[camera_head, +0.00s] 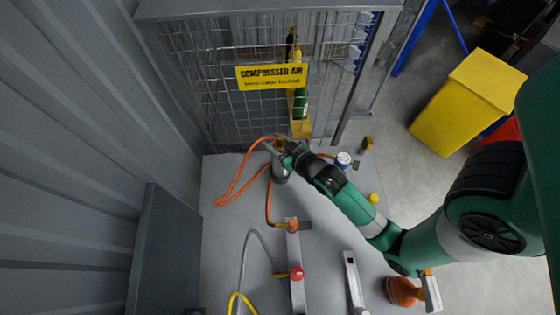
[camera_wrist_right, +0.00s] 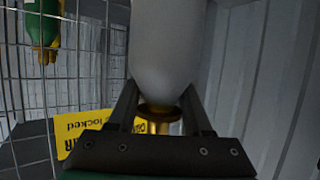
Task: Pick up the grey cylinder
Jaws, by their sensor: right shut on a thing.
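The grey cylinder (camera_head: 280,173) is at the back of the grey table, below the compressed-air sign. My right gripper (camera_head: 284,147) is at its top end. In the right wrist view the pale grey cylinder body (camera_wrist_right: 168,45) fills the space beyond my right gripper (camera_wrist_right: 160,112). Its fingers are shut on the cylinder's brass neck (camera_wrist_right: 160,126), one on each side. Whether the base of the cylinder touches the table cannot be told. My left gripper is not in view.
Orange hose (camera_head: 229,190) lies left of the cylinder. A wire cage (camera_head: 225,100) with a yellow sign (camera_head: 271,76) stands behind. A blue-and-white round part (camera_head: 343,159), a yellow piece (camera_head: 375,198), and a red-knobbed metal bar (camera_head: 296,248) are on the table (camera_head: 225,260).

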